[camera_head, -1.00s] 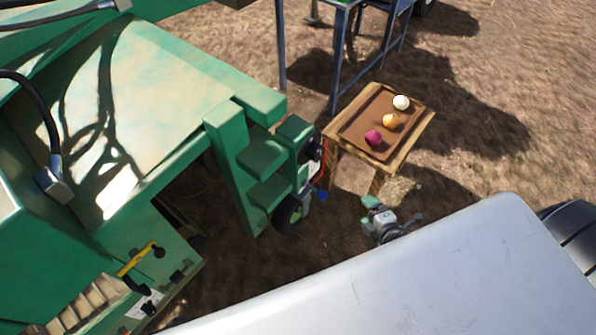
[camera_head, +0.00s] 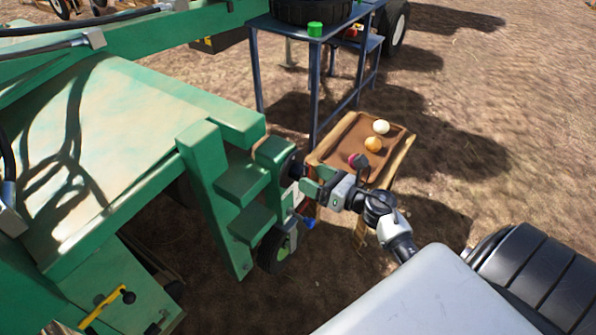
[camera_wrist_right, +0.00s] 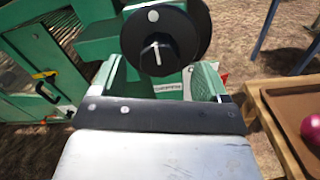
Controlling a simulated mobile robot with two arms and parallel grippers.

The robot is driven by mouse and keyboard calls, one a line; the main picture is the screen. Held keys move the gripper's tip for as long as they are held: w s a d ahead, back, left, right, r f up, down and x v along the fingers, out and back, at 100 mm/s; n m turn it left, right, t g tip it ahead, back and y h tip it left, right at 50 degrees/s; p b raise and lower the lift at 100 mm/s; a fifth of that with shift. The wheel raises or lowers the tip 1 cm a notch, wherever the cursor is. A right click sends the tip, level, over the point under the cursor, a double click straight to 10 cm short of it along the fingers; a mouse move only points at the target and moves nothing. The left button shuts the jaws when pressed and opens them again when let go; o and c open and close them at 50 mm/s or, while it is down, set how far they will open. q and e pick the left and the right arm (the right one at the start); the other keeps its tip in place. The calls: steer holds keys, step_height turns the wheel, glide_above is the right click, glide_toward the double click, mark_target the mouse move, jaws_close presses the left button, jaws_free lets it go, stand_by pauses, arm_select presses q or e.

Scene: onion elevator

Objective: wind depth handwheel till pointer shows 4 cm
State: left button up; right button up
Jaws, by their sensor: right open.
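The black handwheel (camera_wrist_right: 190,30) faces me in the right wrist view, with a smaller black hub (camera_wrist_right: 158,48) carrying a white line. In the head view the wheel (camera_head: 288,166) is partly hidden on the green machine's end. My right gripper (camera_head: 311,184) is open in front of it.
A wooden table (camera_head: 400,160) with a brown tray and three onions stands close behind my right gripper. The green machine frame (camera_head: 215,175) is to the left, with a small wheel (camera_head: 277,250) below. A blue stand (camera_head: 312,90) is behind.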

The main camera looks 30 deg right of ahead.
mark_target(305, 174)
steer(key=x, duration=0.5)
steer(key=c, duration=0.9)
